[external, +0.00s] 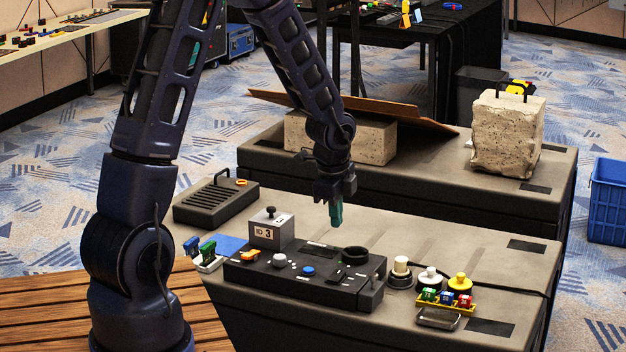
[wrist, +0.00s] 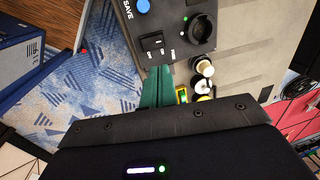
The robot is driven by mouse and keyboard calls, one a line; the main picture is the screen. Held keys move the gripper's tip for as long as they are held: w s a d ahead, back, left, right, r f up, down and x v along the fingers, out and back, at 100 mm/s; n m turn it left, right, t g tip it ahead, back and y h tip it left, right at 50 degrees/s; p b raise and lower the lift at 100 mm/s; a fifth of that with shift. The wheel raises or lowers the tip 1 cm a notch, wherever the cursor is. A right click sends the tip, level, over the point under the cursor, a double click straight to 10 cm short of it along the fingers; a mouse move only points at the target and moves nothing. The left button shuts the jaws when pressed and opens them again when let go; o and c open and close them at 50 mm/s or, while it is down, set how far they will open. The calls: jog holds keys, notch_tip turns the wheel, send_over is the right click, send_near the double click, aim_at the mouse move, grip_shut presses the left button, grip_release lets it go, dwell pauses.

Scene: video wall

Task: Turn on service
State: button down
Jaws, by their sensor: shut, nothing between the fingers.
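A black control panel (external: 310,287) lies on the grey bench and also fills the top of the wrist view (wrist: 172,18). It carries an orange handle (external: 250,256), a white knob (external: 279,260), a blue button (external: 308,271) and a round black socket (external: 355,254). I cannot read a service label. My gripper (external: 336,222), with teal fingertips (wrist: 157,90), is shut and empty, above the panel's rear side and apart from it.
A grey box marked ID 3 (external: 271,232) stands at the panel's back left. White and yellow knobs (external: 460,283) and a yellow tray of small coloured blocks (external: 447,301) are at its right. A rear bench holds stone blocks (external: 507,135). Bare bench top lies behind the panel.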

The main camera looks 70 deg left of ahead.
aim_at(339, 274)
jog(key=f, duration=0.4)
jog(key=w+a+f, duration=0.1)
jog(key=f, duration=0.7)
jog(key=shift+w+a+f, duration=0.1)
jog(key=shift+w+a, duration=0.05)
jog(key=shift+w, duration=0.05)
jog(key=shift+f, duration=0.1)
jog(key=shift+a+f, duration=0.1)
jog(key=shift+s, duration=0.1)
jog(key=shift+s+d+r, duration=0.2)
jog(key=shift+s+d, duration=0.25)
jog(key=shift+d, duration=0.15)
dwell(0.4)
notch_tip(339, 274, up, 14)
jog(key=s+d, duration=0.1)
jog(key=shift+s+d, duration=0.25)
jog(key=shift+d, duration=0.05)
dwell(0.4)
